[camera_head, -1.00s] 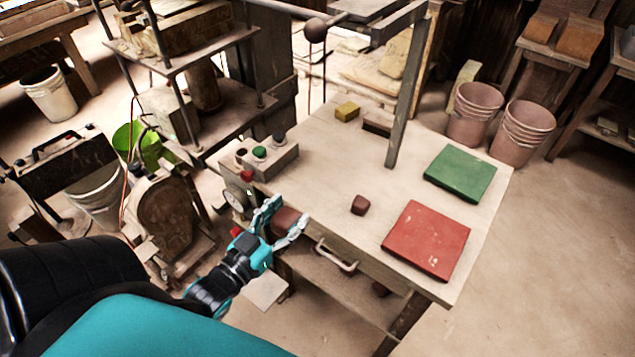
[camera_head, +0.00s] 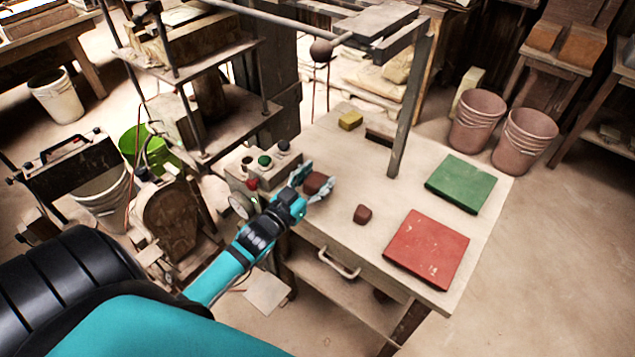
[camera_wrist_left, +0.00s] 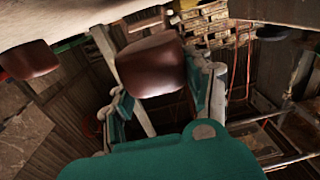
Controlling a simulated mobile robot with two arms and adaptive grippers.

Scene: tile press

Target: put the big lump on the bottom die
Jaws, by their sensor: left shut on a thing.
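The big lump (camera_head: 317,183) is a brown-red rounded block. My left gripper (camera_head: 314,187) is shut on it, at the left part of the table beside the button box. In the left wrist view the lump (camera_wrist_left: 152,66) sits between the two fingers (camera_wrist_left: 160,100). A smaller brown-red lump (camera_head: 362,214) lies on the table to the right of the gripper; a like lump also shows in the left wrist view (camera_wrist_left: 28,60). The press (camera_head: 238,118) stands at the upper left with stacked plates and posts. I cannot make out for certain which part is the bottom die.
The pale table (camera_head: 335,235) carries a red slab (camera_head: 428,249), a green slab (camera_head: 461,183), a yellow block (camera_head: 350,120) and a grey post (camera_head: 409,110). The button box (camera_head: 262,168) is close to my gripper. A long bar with a ball (camera_head: 321,49) crosses above.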

